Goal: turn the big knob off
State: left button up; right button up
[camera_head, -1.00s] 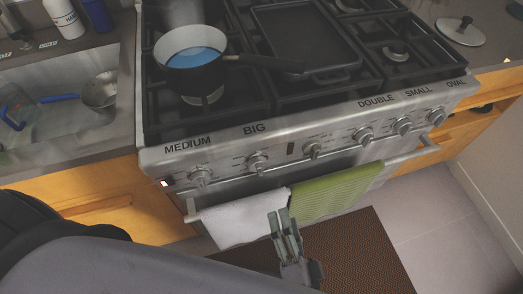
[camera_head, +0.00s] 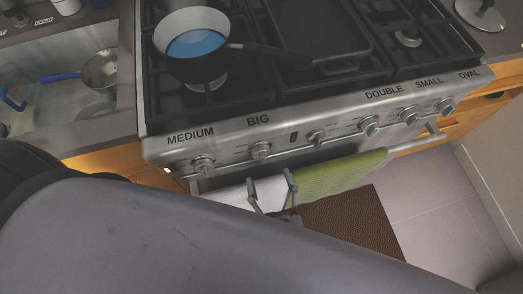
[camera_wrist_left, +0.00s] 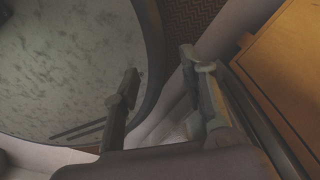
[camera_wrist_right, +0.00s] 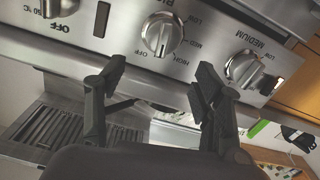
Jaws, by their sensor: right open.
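The big knob (camera_head: 260,150) is a round metal knob on the stove's front panel, under the label BIG. In the right wrist view the big knob (camera_wrist_right: 161,34) shows upside down, its grip bar near upright in the picture; I cannot read its setting surely. My right gripper (camera_head: 270,180) is open and empty, in front of the towels and just below the big knob. In the right wrist view my right gripper (camera_wrist_right: 160,72) has its fingers apart, short of the knob and not touching it. My left gripper (camera_wrist_left: 160,70) is open and empty, away from the knobs.
The medium knob (camera_wrist_right: 243,68) is close beside the big knob. A rail with a white towel (camera_head: 228,196) and a green towel (camera_head: 335,177) runs below the panel. A pot (camera_head: 190,45) with blue contents stands on the burners. A brown mat (camera_head: 355,225) lies on the floor.

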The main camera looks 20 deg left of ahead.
aim_at(263, 158)
jog(key=x, duration=0.7)
jog(key=shift+w+a, duration=0.2)
jog(key=shift+w, duration=0.05)
jog(key=shift+c, duration=0.2)
jog(key=c, duration=1.1)
jog(key=shift+d+r+m+p, duration=0.1)
jog(key=shift+m+p, duration=0.5)
jog(key=shift+c, duration=0.2)
jog(key=shift+w, duration=0.1)
jog(key=o, duration=1.2)
